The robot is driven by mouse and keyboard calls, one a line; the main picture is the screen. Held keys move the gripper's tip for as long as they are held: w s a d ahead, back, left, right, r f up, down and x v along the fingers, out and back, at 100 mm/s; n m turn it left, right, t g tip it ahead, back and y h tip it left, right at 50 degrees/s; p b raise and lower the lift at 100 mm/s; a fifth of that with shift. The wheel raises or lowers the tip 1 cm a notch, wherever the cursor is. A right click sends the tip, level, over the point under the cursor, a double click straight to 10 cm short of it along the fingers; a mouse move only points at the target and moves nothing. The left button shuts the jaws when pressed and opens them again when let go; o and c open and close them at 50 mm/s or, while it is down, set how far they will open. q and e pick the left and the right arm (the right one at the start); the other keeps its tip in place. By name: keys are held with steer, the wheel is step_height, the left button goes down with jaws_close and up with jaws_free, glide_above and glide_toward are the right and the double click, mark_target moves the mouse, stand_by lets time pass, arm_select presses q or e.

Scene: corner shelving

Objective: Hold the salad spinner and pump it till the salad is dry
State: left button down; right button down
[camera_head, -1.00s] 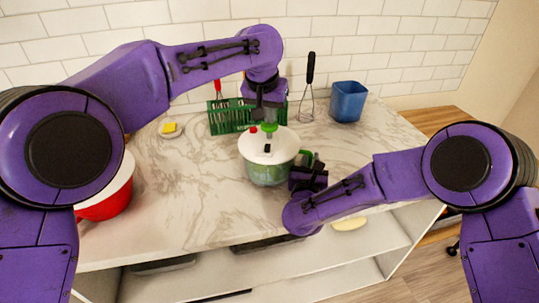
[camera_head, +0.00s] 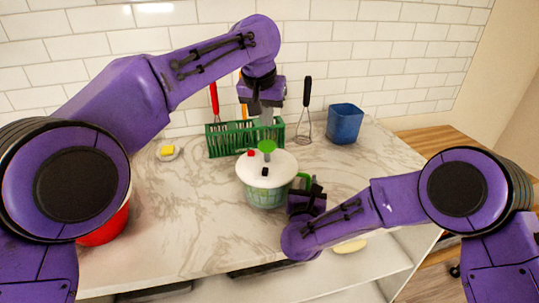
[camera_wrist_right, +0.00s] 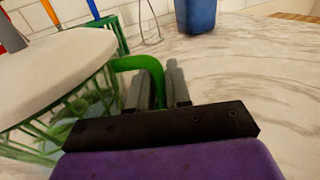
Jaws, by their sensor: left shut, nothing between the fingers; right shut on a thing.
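The salad spinner (camera_head: 265,195) stands on the marble counter, with a white lid (camera_head: 255,173), a see-through green basket body and a green pump knob (camera_head: 267,146) standing up from the lid. Leafy green shows faintly through its wall in the right wrist view (camera_wrist_right: 85,110). My left gripper (camera_head: 267,125) is shut and empty, pointing down over the knob; I cannot tell whether it touches it. My right gripper (camera_head: 307,184) is shut on the spinner's green side handle (camera_wrist_right: 145,63), with its fingers (camera_wrist_right: 163,88) at the handle's lower part.
Behind the spinner stands a green rack (camera_head: 228,140) with utensils. A whisk (camera_head: 306,115) and a blue container (camera_head: 344,123) are to its right. A sponge on a small dish (camera_head: 168,152) lies at the back left. A red bowl (camera_head: 105,228) is partly hidden by my left arm.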

steer(key=c, duration=1)
jaws_free()
